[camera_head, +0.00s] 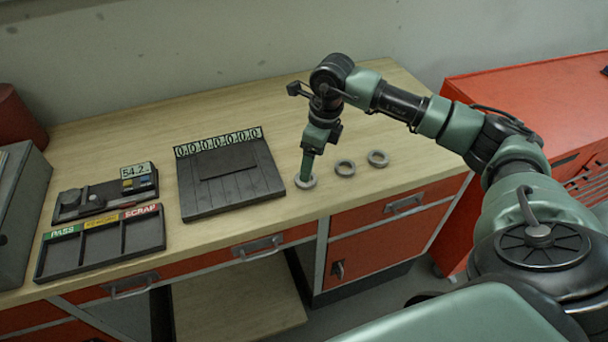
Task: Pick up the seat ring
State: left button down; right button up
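Three small grey rings lie in a row on the wooden bench top (390,85): a left ring (312,184), a middle ring (345,174) and a right ring (378,164). They look alike, and I cannot tell from here how they differ. My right gripper (306,174) points down at the left ring, with its green fingertips at the ring's opening. The fingers overlap in this view, so I cannot tell whether they are open or shut, or whether they touch the ring. My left gripper is not in view.
A dark slotted board (230,200) with a number strip is left of the rings. A sorting tray (102,248) marked PASS and SCRAP and a gauge with a 54.2 display (137,171) sit further left. Bench behind the rings is clear.

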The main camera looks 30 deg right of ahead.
jog(key=shift+a+f+p, duration=0.2)
jog(key=shift+f+p, duration=0.25)
jog(key=shift+f, duration=0.1)
jog(key=shift+a+f+p, duration=0.2)
jog(key=shift+f+p, duration=0.25)
jog(key=shift+f, duration=0.05)
jog(key=shift+w+a+f, duration=0.1)
jog(key=shift+w+f, duration=0.05)
jog(key=shift+f, duration=0.3)
jog(key=shift+w+a+f, duration=0.1)
jog(key=shift+w+f, duration=0.05)
jog(key=shift+f, duration=0.25)
jog(key=shift+w+f+p, duration=0.1)
jog(key=shift+f+p, duration=0.25)
jog(key=shift+f, duration=0.45)
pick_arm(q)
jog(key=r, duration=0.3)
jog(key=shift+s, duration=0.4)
pick_arm(e)
jog(key=c, duration=1.7)
